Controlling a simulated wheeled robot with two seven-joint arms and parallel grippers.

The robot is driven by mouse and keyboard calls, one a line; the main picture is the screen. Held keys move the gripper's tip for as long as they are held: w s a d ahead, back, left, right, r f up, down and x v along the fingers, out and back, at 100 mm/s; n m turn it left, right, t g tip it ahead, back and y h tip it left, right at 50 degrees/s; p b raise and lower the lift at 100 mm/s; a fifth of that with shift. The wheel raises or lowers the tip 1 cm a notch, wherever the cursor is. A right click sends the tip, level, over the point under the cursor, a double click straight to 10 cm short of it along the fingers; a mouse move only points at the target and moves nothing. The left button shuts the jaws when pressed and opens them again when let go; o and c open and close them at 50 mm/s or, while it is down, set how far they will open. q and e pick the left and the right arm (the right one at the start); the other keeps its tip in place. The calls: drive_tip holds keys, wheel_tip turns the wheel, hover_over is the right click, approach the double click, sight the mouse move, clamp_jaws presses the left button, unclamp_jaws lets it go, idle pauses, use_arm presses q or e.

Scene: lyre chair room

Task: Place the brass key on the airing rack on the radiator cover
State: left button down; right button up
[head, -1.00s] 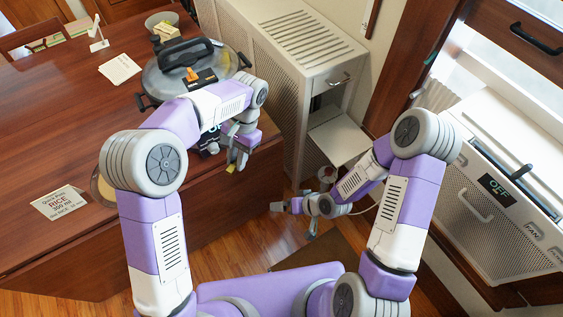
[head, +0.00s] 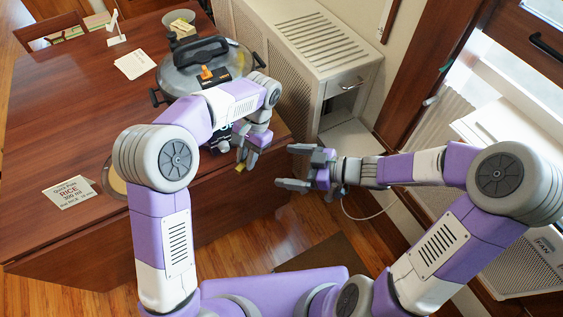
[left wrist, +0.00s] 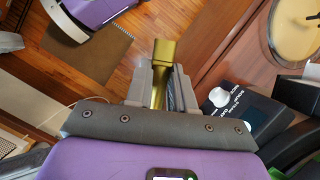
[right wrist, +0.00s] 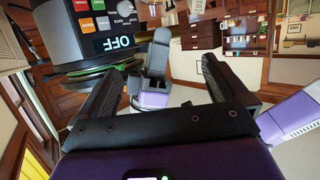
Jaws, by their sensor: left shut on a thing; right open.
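My left gripper (head: 243,161) is shut on the brass key (left wrist: 164,58), whose gold end sticks out past the fingers in the left wrist view. In the head view only a small yellow bit of the key (head: 238,169) shows, near the table's right edge. My right gripper (head: 291,167) is open and empty, a short way right of the left gripper. In the right wrist view the left gripper (right wrist: 157,62) shows beyond the open fingers. A pale cabinet with a slatted top (head: 318,42) and perforated side stands behind; I cannot tell whether it is the radiator cover with the rack.
A large lidded cooker (head: 207,68) stands on the wooden table (head: 60,125) beside my left arm. A rice card (head: 72,194), white cards (head: 135,63) and a bowl (head: 178,20) are on the table. A white perforated unit (head: 520,268) stands at right. The slatted top is clear.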

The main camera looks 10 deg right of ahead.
drive_tip(key=x, duration=1.2)
drive_tip(key=shift+s, duration=0.15)
drive_tip(key=c, duration=0.6)
use_arm(q)
drive_tip(key=c, duration=1.4)
unclamp_jaws()
use_arm(e)
drive_tip(key=shift+s, duration=0.1)
drive_tip(key=shift+c, duration=1.1)
use_arm(q)
drive_tip(key=o, duration=0.5)
use_arm(e)
drive_tip(key=shift+c, duration=0.2)
use_arm(q)
drive_tip(key=shift+r, duration=0.1)
